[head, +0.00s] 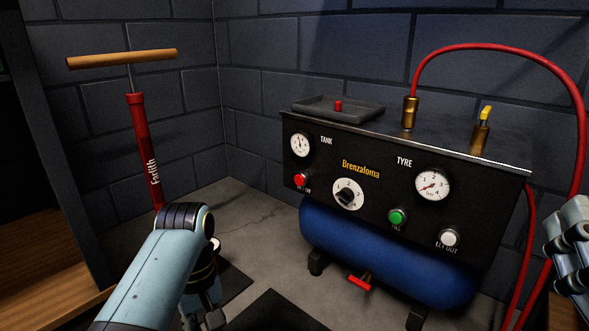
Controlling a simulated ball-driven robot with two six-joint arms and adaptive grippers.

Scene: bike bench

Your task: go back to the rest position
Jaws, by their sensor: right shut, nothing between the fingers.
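My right gripper (570,255) is at the right edge of the head view, partly cut off. It is shut and holds nothing. It is in front of the red hose, to the right of the compressor. My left arm comes up from the bottom left and bends down at a dark-banded joint. Part of my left gripper (207,312) shows low down, over the floor in front of the pump. Its fingertips are not clear, so I cannot tell whether it is open or shut.
A black compressor panel (375,215) with gauges and buttons sits over a blue tank (380,258). A red hose (500,50) arches from its top. A small tray (338,112) lies on top. A red pump (145,150) with a wooden handle stands at left.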

